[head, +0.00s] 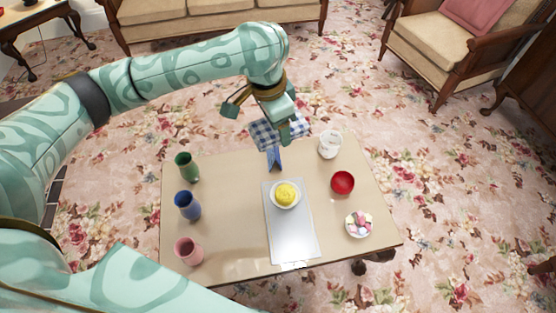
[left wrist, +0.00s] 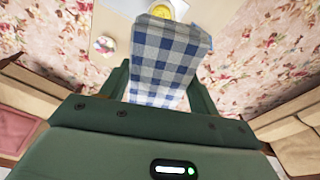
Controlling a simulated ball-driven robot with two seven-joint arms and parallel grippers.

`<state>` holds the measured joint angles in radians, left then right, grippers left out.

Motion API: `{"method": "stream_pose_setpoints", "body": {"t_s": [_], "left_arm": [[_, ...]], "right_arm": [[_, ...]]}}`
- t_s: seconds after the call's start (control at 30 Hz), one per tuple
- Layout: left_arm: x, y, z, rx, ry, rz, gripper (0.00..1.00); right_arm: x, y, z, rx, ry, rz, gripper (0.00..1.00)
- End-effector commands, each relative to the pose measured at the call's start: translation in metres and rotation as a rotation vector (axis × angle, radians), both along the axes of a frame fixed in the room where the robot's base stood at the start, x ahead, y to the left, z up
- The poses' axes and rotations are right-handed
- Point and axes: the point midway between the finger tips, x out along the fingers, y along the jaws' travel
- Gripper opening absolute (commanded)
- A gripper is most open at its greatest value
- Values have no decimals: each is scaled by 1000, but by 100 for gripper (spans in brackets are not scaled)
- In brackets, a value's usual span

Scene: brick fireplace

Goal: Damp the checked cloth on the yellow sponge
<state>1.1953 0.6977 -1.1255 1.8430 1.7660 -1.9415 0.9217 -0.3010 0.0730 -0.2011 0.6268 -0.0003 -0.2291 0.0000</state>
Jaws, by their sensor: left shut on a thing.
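The blue-and-white checked cloth (head: 264,135) is held in my left gripper (head: 268,128), above the far edge of the table. One end of it hangs down toward the tabletop. In the left wrist view the cloth (left wrist: 165,65) spreads out from between the two green fingers. The yellow sponge (head: 285,191) sits in a small white dish (head: 296,204) on a grey tray (head: 292,240), nearer than the cloth and apart from it in the head view. In the left wrist view the sponge (left wrist: 179,8) shows partly beyond the cloth. My right gripper is not in view.
Green (head: 188,166), blue (head: 188,205) and pink (head: 188,251) cups stand along the left of the table (head: 230,240). A white mug (head: 330,144), a red bowl (head: 342,182) and a dish of pink and white pieces (head: 358,224) stand on the right.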

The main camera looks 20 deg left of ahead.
Motion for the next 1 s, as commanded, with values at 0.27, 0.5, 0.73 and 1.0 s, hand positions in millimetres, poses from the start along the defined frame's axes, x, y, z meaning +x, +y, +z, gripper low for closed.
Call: {"method": "stream_pose_setpoints", "body": {"t_s": [0.27, 0.5, 0.73, 1.0], "left_arm": [[29, -19, -167, -2, 5, -706, 43], [23, -21, -236, -4, 2, -1034, 43], [22, -21, -259, -5, 1, -1089, 43], [22, -20, -291, -4, 3, -1088, 43]], "right_arm": [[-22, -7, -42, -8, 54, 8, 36], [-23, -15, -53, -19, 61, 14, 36], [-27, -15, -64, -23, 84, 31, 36], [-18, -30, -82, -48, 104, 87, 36]]}}
